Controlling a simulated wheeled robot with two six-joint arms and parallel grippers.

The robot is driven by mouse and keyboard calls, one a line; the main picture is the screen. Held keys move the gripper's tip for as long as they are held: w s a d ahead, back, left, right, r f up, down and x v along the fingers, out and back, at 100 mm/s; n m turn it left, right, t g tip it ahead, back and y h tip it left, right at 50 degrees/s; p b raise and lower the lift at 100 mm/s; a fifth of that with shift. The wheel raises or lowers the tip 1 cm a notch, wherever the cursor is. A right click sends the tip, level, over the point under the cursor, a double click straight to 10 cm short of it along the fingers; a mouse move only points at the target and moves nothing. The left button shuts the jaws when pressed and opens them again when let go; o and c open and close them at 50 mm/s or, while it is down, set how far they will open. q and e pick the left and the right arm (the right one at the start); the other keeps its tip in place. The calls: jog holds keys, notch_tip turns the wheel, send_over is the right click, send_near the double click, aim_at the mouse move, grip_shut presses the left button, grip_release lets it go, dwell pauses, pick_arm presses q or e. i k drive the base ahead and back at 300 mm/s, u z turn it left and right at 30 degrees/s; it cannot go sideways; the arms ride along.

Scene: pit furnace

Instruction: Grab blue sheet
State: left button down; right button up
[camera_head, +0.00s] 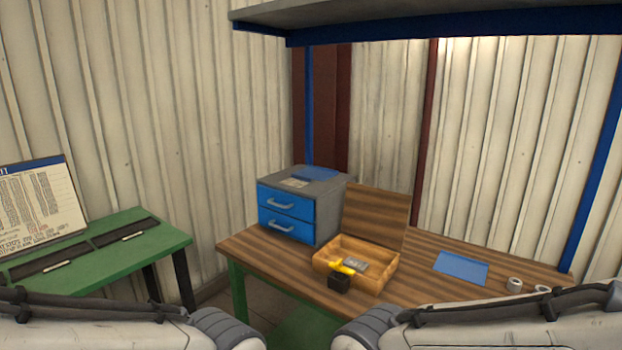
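A flat blue sheet (461,267) lies on the right part of the wooden table (262,262). Another flat blue piece (316,173) lies on top of the grey drawer cabinet at the table's back left; I cannot tell whether it is also a sheet. My two arms show along the bottom edge, one at the left and one at the right. Both grippers are out of view. Nothing touches the blue sheet on the table.
The cabinet (286,213) has two blue drawers, both shut. An open wooden box (384,279) with a yellow-handled item stands left of the sheet. Small grey cylinders (514,285) stand to its right. A green table (150,238) is at the left; a shelf (430,25) hangs overhead.

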aim_at(317, 173)
jog(key=u, duration=0.65)
jog(key=i, duration=0.8)
jog(key=u, duration=0.85)
jog(key=i, duration=1)
jog(key=z, duration=0.35)
jog(key=i, duration=0.9)
jog(key=z, duration=0.7)
